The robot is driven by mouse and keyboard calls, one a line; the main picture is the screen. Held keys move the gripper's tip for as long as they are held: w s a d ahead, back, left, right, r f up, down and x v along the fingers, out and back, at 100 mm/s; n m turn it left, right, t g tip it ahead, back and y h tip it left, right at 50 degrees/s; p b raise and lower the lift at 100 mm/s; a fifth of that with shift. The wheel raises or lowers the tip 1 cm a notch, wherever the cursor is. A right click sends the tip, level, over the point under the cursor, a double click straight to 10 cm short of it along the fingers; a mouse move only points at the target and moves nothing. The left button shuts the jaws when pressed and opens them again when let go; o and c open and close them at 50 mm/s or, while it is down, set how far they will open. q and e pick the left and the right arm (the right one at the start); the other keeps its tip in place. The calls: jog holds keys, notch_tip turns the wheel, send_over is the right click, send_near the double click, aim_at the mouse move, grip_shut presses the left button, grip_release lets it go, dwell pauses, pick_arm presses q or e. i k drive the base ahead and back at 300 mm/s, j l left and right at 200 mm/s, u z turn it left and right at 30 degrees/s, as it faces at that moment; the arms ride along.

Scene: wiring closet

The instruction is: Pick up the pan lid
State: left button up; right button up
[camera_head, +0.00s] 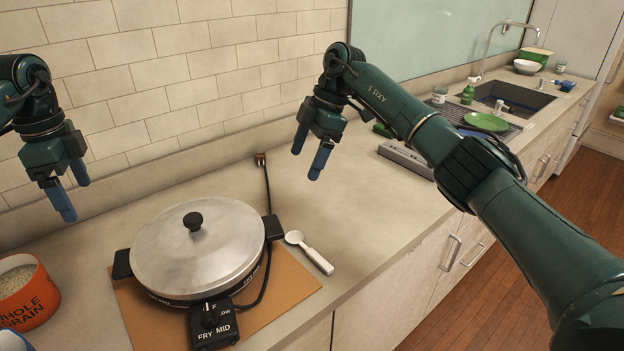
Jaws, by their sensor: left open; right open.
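The pan lid (173,250) is a round silver metal lid with a black knob (193,220) in its middle. It sits on an electric frying pan with black handles (123,265) and a control dial unit (213,322) at the front. My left gripper (74,202) is open and empty, above and to the left of the lid, with its blue fingers pointing down. My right gripper (308,158) is open and empty, above the counter to the right of the lid, also pointing down.
A brown board (285,290) lies under the pan. A white-handled scoop (310,254) lies to the right. An orange whole grain container (25,292) stands at the left. Behind my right arm are a grey bar-like object (407,158), a green plate (486,122) and a sink (513,99). The tiled wall borders the counter.

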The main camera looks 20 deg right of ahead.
aim_at(195, 247)
jog(key=k, duration=0.5)
jog(key=k+z, duration=0.25)
jog(key=i+u, duration=0.25)
